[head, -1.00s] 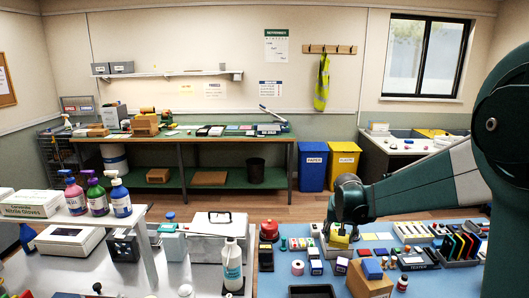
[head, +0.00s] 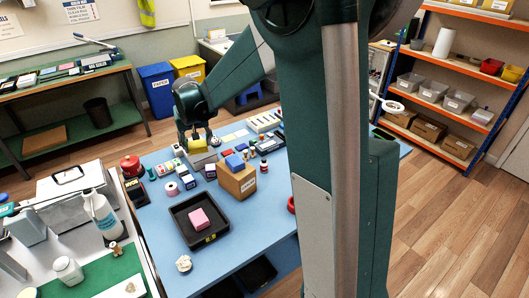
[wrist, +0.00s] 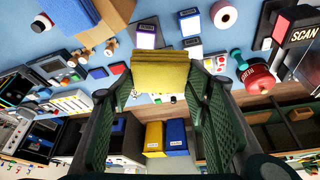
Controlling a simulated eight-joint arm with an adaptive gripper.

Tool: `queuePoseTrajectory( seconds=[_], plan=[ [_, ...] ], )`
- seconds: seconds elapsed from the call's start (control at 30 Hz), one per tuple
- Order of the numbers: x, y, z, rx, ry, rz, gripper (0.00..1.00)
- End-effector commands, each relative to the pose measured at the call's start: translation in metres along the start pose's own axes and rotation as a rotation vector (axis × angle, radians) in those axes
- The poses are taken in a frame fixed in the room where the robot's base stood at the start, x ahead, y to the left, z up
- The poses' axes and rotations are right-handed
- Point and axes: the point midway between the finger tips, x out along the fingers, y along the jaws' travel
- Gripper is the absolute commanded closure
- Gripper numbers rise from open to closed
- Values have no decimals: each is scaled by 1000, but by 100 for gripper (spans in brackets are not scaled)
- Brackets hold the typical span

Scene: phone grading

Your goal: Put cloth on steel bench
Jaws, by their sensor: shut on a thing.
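A yellow cloth (head: 197,146) is between the fingers of my gripper (head: 193,137), above the far part of the blue-topped bench. In the wrist view the folded yellow cloth (wrist: 160,72) sits across the fingertips of my gripper (wrist: 160,88), with a finger on each side. My gripper is shut on it. The steel bench (head: 72,243) is at the lower left of the head view, left of the blue bench. Only part of its grey top shows.
The blue bench (head: 245,225) carries a black tray (head: 182,216) with a pink block, a cardboard box (head: 238,181) and several small items. On the steel bench stand a white bottle (head: 102,214), a grey case (head: 62,190) and a green mat (head: 90,277). Orange-framed shelves (head: 511,93) stand at right.

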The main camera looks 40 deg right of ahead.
Motion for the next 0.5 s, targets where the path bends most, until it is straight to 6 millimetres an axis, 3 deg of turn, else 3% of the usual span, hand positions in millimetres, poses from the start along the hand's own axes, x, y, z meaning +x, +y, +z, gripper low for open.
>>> queuePoseTrajectory(
  seconds=[0.27, 0.5],
  plan=[
    [-35, 0, -14, 0, 0, 0, 61],
    [-31, 46, -27, 69, 0, 28, 61]
  ],
)
